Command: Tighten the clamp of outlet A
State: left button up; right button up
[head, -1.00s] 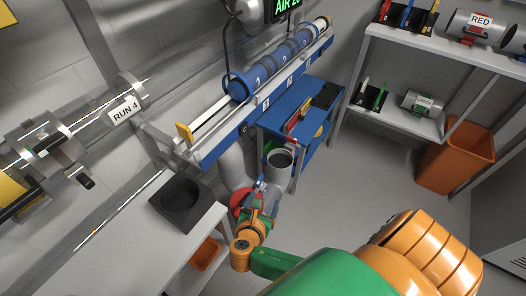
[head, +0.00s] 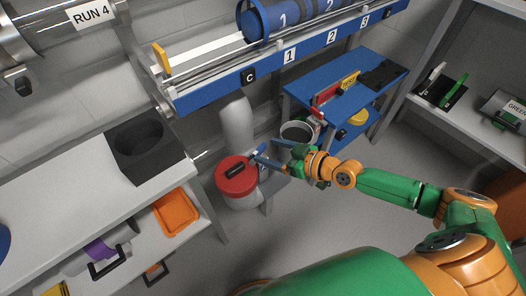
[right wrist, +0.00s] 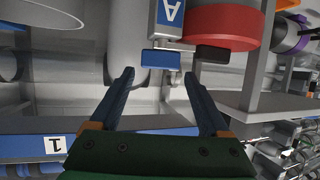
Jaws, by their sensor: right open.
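The outlet marked A (right wrist: 170,14) shows at the top of the right wrist view, with a blue block (right wrist: 161,58) at its end that looks like the clamp handle. A red round cap (head: 237,175) with a black bar sits beside the outlet. The cap also shows in the right wrist view (right wrist: 222,25). My right gripper (right wrist: 160,80) is open, its blue fingers to either side of the blue block and a little short of it. In the head view the right gripper (head: 266,151) is just right of the red cap. The clamp's tightness cannot be told. My left gripper is not in view.
A grey bucket-like cylinder (head: 298,131) stands close behind the right gripper. A blue cart (head: 345,92) is behind it. A blue-edged rail (head: 215,94) runs above. A white bench (head: 60,170) with a black holder (head: 142,150) is at left. Open floor lies at right.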

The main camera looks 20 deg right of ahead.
aim_at(260, 147)
jog(key=x, duration=0.4)
jog(key=shift+a+f+b, duration=0.1)
jog(key=shift+b, duration=0.2)
jog(key=shift+w, duration=0.15)
jog(key=c, duration=1.1)
jog(key=r+m+h+p, duration=0.1)
jog(key=p, duration=0.4)
jog(key=shift+r+t+p, duration=0.3)
jog(key=shift+t+p, duration=0.05)
jog(key=shift+t, duration=0.05)
jog(key=m+h+p, duration=0.1)
jog(key=p, duration=0.1)
jog(key=h+p, duration=0.1)
jog(key=p, duration=0.1)
jog(key=shift+w+f+m+t, duration=0.1)
jog(key=shift+f+m+t, duration=0.25)
jog(key=shift+m+t, duration=0.05)
jog(key=shift+f, duration=0.2)
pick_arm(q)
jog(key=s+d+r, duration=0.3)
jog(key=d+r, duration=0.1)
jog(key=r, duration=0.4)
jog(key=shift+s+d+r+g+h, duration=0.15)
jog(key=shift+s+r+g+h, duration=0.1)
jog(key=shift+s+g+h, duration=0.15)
pick_arm(e)
jog(key=shift+f, duration=0.2)
